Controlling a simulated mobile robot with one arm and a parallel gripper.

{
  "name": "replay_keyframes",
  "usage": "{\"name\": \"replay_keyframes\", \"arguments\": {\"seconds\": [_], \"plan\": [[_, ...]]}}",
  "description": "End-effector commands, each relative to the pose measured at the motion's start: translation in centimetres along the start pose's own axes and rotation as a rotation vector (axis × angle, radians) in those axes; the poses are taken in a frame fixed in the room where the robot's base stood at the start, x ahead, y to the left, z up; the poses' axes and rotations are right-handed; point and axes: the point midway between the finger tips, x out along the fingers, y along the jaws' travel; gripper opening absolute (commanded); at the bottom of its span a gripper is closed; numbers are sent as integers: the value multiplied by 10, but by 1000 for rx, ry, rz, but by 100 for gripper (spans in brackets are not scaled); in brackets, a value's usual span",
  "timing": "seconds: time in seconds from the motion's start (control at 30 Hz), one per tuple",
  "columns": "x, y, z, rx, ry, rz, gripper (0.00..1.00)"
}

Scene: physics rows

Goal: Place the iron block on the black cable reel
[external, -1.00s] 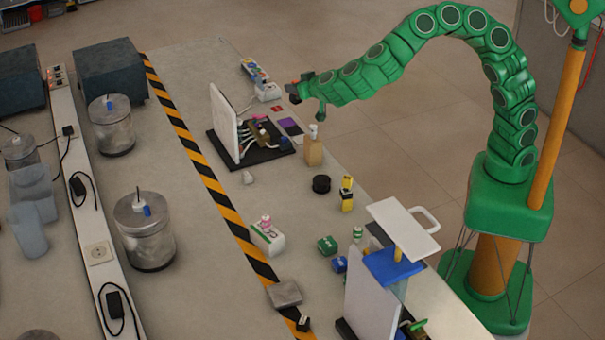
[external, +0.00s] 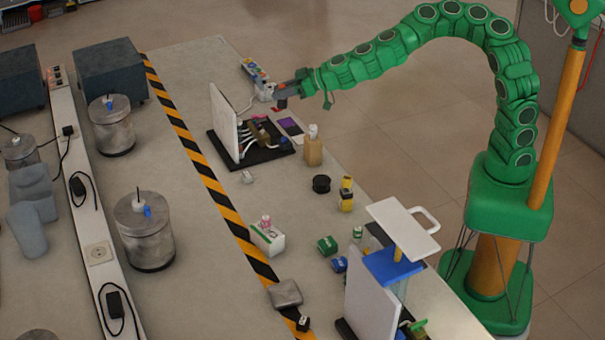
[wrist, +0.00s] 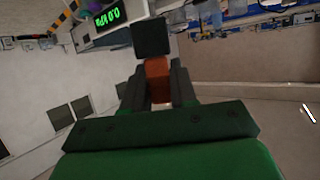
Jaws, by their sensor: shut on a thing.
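My gripper (external: 278,94) is out over the far right part of the table, well away from the reel. In the wrist view my gripper (wrist: 157,84) is shut on an orange-brown piece (wrist: 157,80), with a dark square block (wrist: 152,38) directly beyond it. I cannot tell for certain whether this dark block is the iron block. The reel is not seen in the wrist view.
A wooden block (external: 313,151) and a yellow-black item (external: 346,195) stand near the reel. A white panel on a black base (external: 263,158) stands near my gripper. A white-topped blue stand (external: 395,265) is at the front right. Bare table lies left of the reel.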

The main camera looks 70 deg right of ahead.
Motion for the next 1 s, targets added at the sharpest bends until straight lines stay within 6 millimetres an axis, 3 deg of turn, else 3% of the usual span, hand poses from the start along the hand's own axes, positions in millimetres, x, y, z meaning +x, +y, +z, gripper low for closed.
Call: {"name": "replay_keyframes", "arguments": {"seconds": [0.57, 1.0], "plan": [[-31, -20, 8, -127, -1, -308, 0], [-86, -39, 24, -256, -1, -616, 0]]}}
